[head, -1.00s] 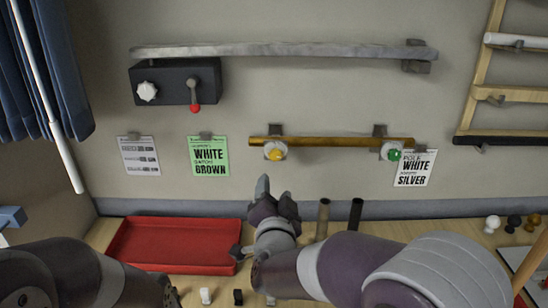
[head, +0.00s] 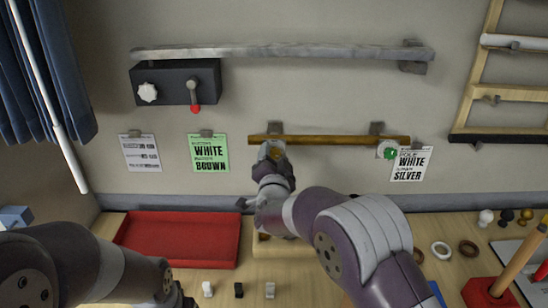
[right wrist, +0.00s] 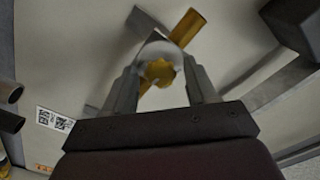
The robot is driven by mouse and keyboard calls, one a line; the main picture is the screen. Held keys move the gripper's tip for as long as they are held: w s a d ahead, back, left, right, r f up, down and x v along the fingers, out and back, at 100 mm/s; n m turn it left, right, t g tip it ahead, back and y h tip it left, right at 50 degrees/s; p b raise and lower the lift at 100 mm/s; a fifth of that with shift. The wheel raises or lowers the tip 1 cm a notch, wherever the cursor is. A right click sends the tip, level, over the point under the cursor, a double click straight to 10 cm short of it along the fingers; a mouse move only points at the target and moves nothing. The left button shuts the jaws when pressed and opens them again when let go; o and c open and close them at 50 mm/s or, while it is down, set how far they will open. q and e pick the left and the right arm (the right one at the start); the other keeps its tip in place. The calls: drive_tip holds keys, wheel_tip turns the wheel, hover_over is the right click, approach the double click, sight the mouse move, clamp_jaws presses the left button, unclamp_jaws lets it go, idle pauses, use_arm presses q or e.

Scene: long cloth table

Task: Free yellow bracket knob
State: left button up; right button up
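The yellow knob (head: 276,153) is on the left bracket of the brown rod (head: 340,140) on the wall, largely covered by my right gripper (head: 271,160) in the head view. In the right wrist view the yellow knob (right wrist: 158,73) sits in front of a pale round bracket, between the two fingers of my right gripper (right wrist: 163,85). The fingers stand apart on either side of it, and I see no clear contact. A green knob (head: 390,153) is on the right bracket. My left gripper (head: 178,298) is only partly visible at the bottom edge; its fingers are unclear.
A silver rod (head: 280,50) runs above, over a dark box (head: 175,82) with a white knob and a red-tipped lever. Cards hang on the wall. A red tray (head: 180,240) lies on the table at left. Rings and a red stand (head: 490,292) are at right.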

drive_tip(key=c, duration=1)
drive_tip(key=shift+n, duration=0.4)
drive_tip(key=n, duration=0.4)
drive_tip(key=n+p, duration=0.1)
drive_tip(key=n, duration=0.3)
drive_tip(key=n+p, duration=0.2)
drive_tip(key=n, duration=0.3)
drive_tip(key=shift+n, duration=0.4)
drive_tip(key=shift+n+p, duration=1)
drive_tip(key=shift+n, duration=1.6)
